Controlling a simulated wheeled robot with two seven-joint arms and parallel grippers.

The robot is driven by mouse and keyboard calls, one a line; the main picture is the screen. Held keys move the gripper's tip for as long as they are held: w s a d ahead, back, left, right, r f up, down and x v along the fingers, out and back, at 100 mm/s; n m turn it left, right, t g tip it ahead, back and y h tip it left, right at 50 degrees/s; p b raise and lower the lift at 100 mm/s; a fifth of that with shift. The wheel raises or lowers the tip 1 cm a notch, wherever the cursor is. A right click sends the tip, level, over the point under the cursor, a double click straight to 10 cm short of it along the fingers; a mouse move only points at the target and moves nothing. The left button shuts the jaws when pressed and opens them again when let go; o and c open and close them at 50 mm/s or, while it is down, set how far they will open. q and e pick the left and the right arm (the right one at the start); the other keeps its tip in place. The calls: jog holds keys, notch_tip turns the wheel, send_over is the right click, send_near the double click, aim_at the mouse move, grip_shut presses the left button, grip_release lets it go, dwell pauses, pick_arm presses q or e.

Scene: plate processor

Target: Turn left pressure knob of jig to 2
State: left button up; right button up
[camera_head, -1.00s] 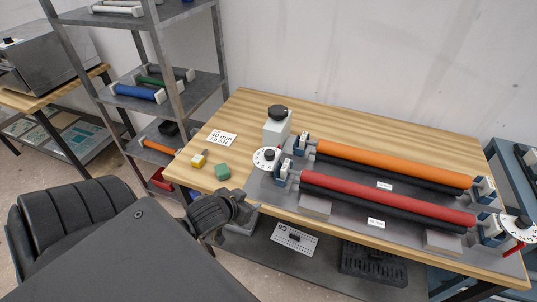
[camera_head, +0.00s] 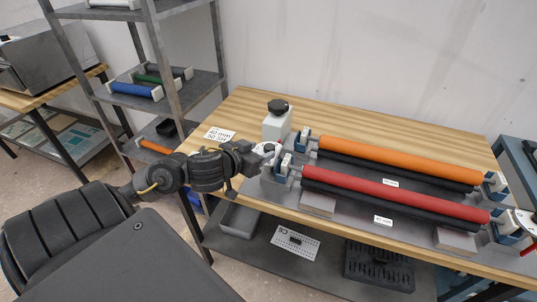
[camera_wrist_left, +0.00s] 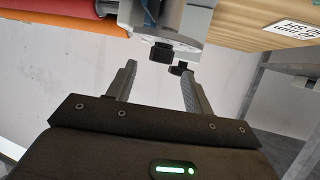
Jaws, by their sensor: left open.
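The jig's left pressure knob (camera_head: 268,149) is a white disc dial at the left end of the red roller (camera_head: 395,195). My left gripper (camera_head: 257,156) is at this dial and covers much of it in the head view. In the left wrist view, my open gripper (camera_wrist_left: 157,68) has its two fingers apart, with nothing held between them. The pale rim of the left dial (camera_wrist_left: 188,44) shows just beyond the fingertips, with a small black block in front of it. The dial's numbers and setting cannot be read. My right gripper is not in view.
An orange roller (camera_head: 400,160) lies behind the red one. The right dial (camera_head: 525,222) with a red handle is at the right edge. A metal shelf rack (camera_head: 172,80) stands to the left.

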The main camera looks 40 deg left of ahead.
aim_at(269, 147)
pick_arm(q)
jog(key=shift+w+a+f+b, duration=0.15)
jog(key=shift+w+f+b, duration=0.2)
jog(key=shift+w, duration=0.15)
jog(key=shift+x, duration=2.4)
jog(key=shift+w+r, duration=0.1)
jog(key=shift+r, duration=0.1)
jog(key=shift+c, duration=0.3)
